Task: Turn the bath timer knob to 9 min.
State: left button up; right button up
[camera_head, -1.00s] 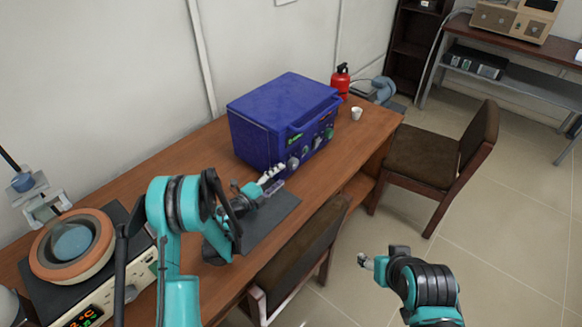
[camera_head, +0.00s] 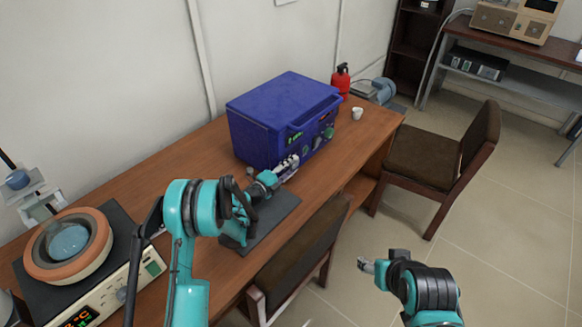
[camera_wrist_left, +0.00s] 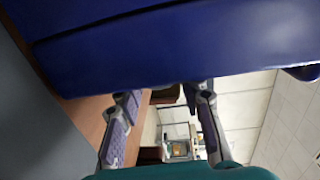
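The heating bath (camera_head: 28,257), with an orange ring and a bluish bowl, stands at the lower left in the head view. Its sloped front panel (camera_head: 134,280) has a lit red display (camera_head: 78,318), a small green display (camera_head: 152,268) and a grey knob (camera_head: 121,294); knob markings are too small to read. My left gripper (camera_head: 288,167) is away from the bath, in front of the blue furnace (camera_head: 275,106). Its fingers are apart and empty in the left wrist view (camera_wrist_left: 164,98); contact with the furnace is unclear. My right gripper (camera_head: 366,265) hangs right of the near chair; its fingers are too small to judge.
The wooden table (camera_head: 185,158) carries a dark mat (camera_head: 271,218), a white cup (camera_head: 357,113) and a red extinguisher (camera_head: 341,82). A near chair (camera_head: 297,262) and another chair (camera_head: 440,150) stand along the table. Open floor lies at right.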

pick_arm(q)
jog(key=shift+r+g+y+p, duration=0.3)
jog(key=shift+g+p, duration=0.1)
jog(key=shift+p, duration=0.15)
jog(key=shift+d+r+g+y+p, duration=0.1)
jog(key=shift+r+g+y+p, duration=0.15)
jog(key=shift+g+y+p, duration=0.4)
jog(key=shift+r+g+y+p, duration=0.1)
jog(key=shift+g+y+p, duration=0.25)
jog(key=shift+g+p, duration=0.45)
jog(key=shift+w+g+y+p, duration=0.15)
jog(key=shift+g+y+p, duration=0.25)
jog(key=shift+g+p, duration=0.1)
jog(key=o, duration=1.2)
jog(key=shift+f, duration=0.2)
jog(key=shift+c, duration=0.2)
